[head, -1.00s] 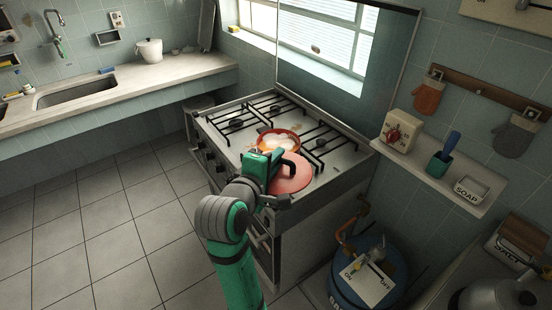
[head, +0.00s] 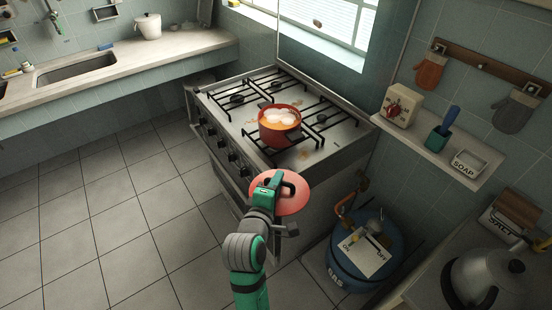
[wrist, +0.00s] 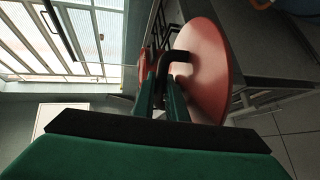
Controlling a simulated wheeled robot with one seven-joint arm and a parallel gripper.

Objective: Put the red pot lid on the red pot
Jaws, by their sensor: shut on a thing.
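The red pot (head: 279,127) stands on the stove's front burner in the head view, open at the top, with several pale round things inside. The red lid (head: 293,197) is in front of the stove, off its front edge and nearer to me than the pot. My gripper (head: 272,184) is shut on the lid's dark handle. In the wrist view my gripper (wrist: 168,88) has its fingers at the black handle, and the lid (wrist: 205,65) appears steeply tilted in that picture. Part of the pot seems to show behind the handle there.
The stove (head: 225,125) has black grates and knobs along its front. A blue gas cylinder (head: 368,262) stands to its right, below a shelf (head: 420,150) with a timer and soap dish. A kettle (head: 492,280) is at lower right. The tiled floor at left is clear.

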